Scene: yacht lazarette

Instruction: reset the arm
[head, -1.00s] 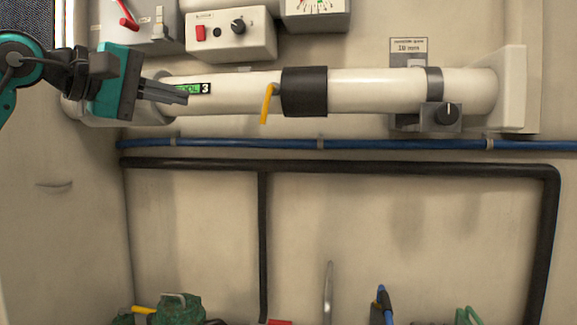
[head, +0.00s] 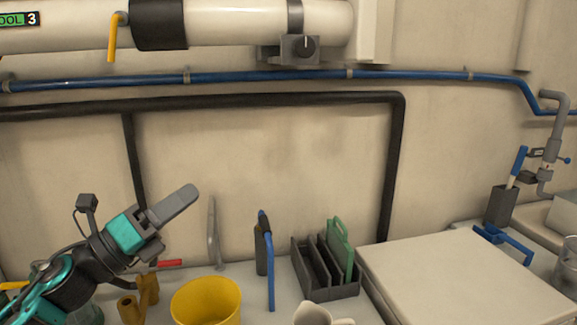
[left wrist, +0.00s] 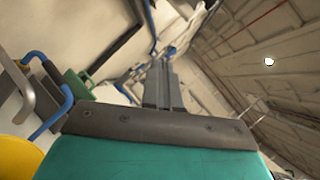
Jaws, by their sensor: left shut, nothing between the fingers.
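My left gripper (head: 180,204) shows at the lower left of the head view, on its teal and black arm. Its grey fingers are shut and empty, pointing up and to the right in front of the pale wall. In the left wrist view the closed fingers (left wrist: 163,85) stick out from the teal gripper body, with nothing between them. My right gripper is not in view.
A blue pipe (head: 300,75) and a white pipe (head: 235,25) run along the wall.

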